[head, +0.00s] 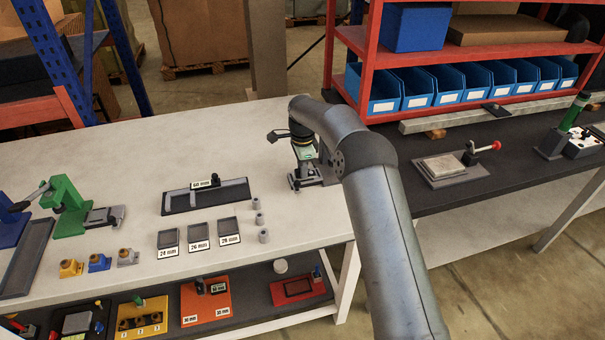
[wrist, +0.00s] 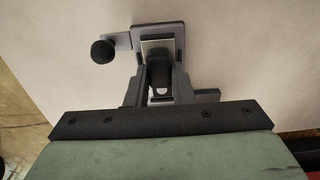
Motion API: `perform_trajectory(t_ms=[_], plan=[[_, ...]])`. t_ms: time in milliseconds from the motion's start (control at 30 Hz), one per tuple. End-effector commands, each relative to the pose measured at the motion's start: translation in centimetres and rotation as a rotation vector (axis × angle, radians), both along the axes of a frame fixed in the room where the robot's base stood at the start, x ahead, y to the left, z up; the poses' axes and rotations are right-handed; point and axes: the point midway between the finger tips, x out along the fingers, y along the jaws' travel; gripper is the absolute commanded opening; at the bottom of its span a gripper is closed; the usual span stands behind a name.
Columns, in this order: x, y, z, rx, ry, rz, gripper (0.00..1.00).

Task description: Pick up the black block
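My gripper (head: 303,168) is lowered at a small grey fixture (head: 313,180) at the right end of the white table. In the wrist view my two fingers (wrist: 161,88) point down over the fixture (wrist: 170,32), which has a round black knob at its left. A dark block-like piece (wrist: 159,72) sits between the fingers, with a pale spot at its near end. It appears to be the black block. The fingers lie close along both its sides; whether they press on it I cannot tell. In the head view my gripper and arm hide this piece.
A black tray (head: 178,208) with a 60 mm label, several small labelled trays (head: 198,226) and grey cylinders (head: 263,236) lie left of my gripper. A green press (head: 68,205) stands further left. A red shelf (head: 480,53) with blue bins stands behind right.

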Motion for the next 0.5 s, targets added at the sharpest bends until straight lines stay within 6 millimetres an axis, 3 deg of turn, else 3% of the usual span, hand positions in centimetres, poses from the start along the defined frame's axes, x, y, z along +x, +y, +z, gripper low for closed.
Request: perform_trajectory(t_ms=[67,500], plan=[[0.00,0.00,0.02,0.000,0.000,0.000,0.00],[0.06,0.02,0.72,0.001,-0.002,0.000,0.00]])
